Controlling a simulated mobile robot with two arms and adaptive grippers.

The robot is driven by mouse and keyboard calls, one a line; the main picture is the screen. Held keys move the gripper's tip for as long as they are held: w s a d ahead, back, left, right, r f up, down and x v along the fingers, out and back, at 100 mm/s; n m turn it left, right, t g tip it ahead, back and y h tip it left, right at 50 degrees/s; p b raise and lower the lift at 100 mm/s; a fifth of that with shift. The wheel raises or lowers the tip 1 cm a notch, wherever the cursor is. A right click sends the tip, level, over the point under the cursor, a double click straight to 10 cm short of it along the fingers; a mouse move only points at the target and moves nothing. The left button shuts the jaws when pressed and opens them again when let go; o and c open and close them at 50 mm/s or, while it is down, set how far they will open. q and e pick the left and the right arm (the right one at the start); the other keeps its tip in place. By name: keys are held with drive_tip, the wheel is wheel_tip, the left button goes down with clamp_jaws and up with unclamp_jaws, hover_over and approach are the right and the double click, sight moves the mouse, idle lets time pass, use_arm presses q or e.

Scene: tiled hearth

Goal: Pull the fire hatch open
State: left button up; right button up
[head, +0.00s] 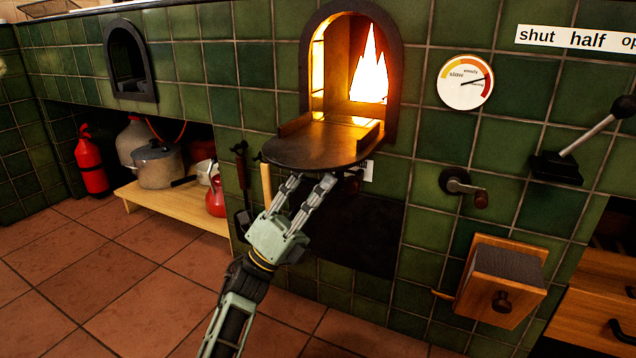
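The fire hatch (318,153) is a dark, round-ended door folded down flat at the foot of the arched fire opening (341,62). Flames show inside the opening. My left gripper (311,180) is just under the hatch's front edge, pointing up at it. Its two fingers are apart, with nothing seen between them. The fingertips are close to the hatch's underside; I cannot tell whether they touch it. Any handle on the hatch is hidden. My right gripper is not in view.
A round dial (465,82), a crank (464,187) and a lever (588,140) are on the tiled wall to the right. A wooden box (502,281) juts out below. A low shelf (180,207) with pots stands left. The floor (105,262) at left is clear.

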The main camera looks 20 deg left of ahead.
use_arm(q)
drive_tip(key=shift+a, duration=0.1)
drive_tip(key=shift+s+a+f, duration=0.15)
drive_tip(key=shift+s+f, duration=0.1)
drive_tip(key=shift+f, duration=0.25)
drive_tip(key=s+a, duration=0.7)
drive_tip(key=s, duration=0.2)
drive_tip(key=shift+s+a, duration=0.25)
drive_tip(key=shift+s, duration=0.05)
